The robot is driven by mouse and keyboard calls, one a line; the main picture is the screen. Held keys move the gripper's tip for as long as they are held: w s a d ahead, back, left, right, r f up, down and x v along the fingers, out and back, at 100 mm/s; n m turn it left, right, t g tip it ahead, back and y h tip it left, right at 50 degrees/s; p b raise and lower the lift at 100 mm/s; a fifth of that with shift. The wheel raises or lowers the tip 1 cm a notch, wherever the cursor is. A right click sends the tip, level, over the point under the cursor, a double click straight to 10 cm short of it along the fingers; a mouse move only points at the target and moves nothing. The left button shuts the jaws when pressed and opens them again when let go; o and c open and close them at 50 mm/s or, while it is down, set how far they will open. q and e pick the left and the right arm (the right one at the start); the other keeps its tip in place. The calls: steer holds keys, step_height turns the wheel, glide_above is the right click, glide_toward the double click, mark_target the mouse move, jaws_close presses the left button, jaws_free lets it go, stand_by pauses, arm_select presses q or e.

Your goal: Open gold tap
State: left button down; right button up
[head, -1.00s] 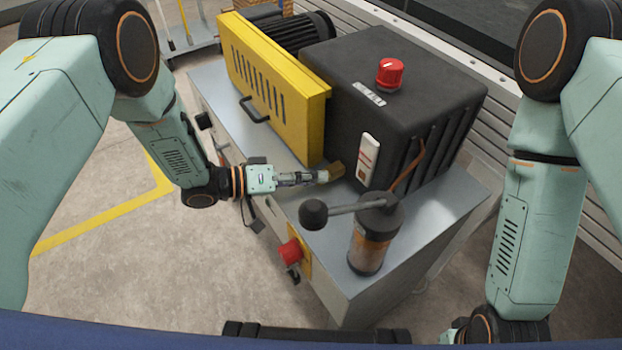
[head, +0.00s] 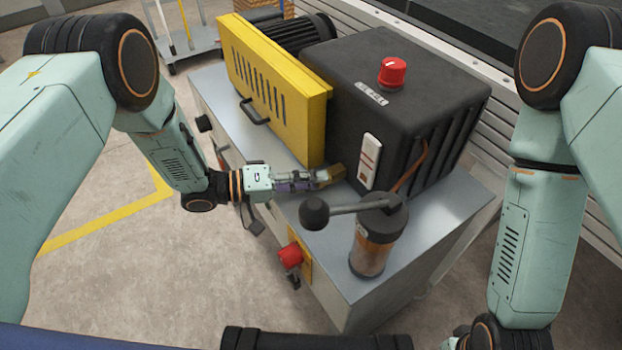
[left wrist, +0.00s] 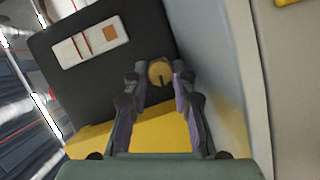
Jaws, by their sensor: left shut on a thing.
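The gold tap (head: 338,170) is a small brass-coloured piece low at the front of the black housing, beside the yellow guard. In the left wrist view its round gold end (left wrist: 160,72), with a dark slot, sits between my fingertips. My left gripper (head: 322,178) reaches it from the left, and its fingers (left wrist: 160,85) are shut on the tap. How far the tap is turned cannot be told.
The black housing (head: 400,100) with a red knob (head: 392,73) stands behind the tap. The yellow guard (head: 270,90) is to its left. A lever with a black ball (head: 314,213) and an amber reservoir (head: 370,250) stand close in front.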

arm_select(q)
steer(key=c, duration=1.1)
jaws_free()
steer(key=shift+v, duration=4)
steer(key=shift+r, duration=0.1)
